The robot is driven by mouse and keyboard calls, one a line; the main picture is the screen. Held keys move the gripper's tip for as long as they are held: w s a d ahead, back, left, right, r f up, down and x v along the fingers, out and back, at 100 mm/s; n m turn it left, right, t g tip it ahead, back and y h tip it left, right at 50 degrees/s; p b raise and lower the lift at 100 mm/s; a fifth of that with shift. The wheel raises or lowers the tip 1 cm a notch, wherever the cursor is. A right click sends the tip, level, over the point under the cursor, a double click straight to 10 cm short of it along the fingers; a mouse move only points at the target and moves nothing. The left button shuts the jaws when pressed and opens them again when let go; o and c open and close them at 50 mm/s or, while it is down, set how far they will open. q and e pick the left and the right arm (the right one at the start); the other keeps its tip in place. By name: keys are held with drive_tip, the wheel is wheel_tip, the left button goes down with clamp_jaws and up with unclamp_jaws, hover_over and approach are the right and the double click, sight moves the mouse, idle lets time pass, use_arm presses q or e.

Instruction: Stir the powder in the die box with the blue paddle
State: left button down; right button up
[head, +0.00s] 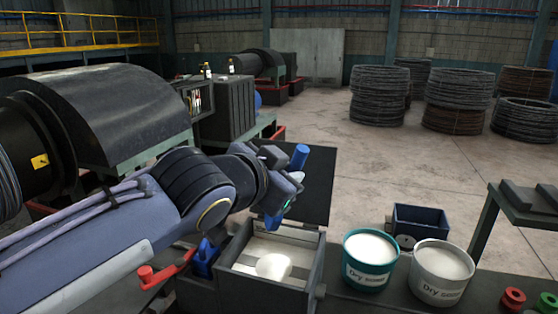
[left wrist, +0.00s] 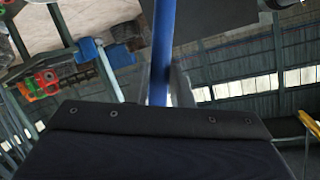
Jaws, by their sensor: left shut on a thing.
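My left gripper (head: 284,190) is shut on the blue paddle (head: 299,157). The paddle's top sticks up above the jaws and a short blue part shows below them, over the far side of the die box. In the left wrist view the paddle's blue shaft (left wrist: 161,50) runs upright through the middle. The grey die box (head: 232,286) stands open below the gripper. Pale powder (head: 273,266) lies in it, with a brighter patch in the middle. The paddle's lower end appears above the powder; its exact height is unclear. My right gripper is not in view.
A teal bucket (head: 368,276) and a white bucket (head: 437,292), both labelled dry soap, stand right of the box. A red-handled blue part (head: 204,260) is at its left. A dark panel (head: 308,180) rises behind it. A small dark blue bin (head: 418,219) stands farther back.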

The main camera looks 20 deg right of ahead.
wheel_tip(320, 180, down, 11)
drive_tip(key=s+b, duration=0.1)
drive_tip(key=b, duration=0.9)
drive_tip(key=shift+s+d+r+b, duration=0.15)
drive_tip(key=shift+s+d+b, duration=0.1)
drive_tip(key=shift+b, duration=0.15)
idle(0.4)
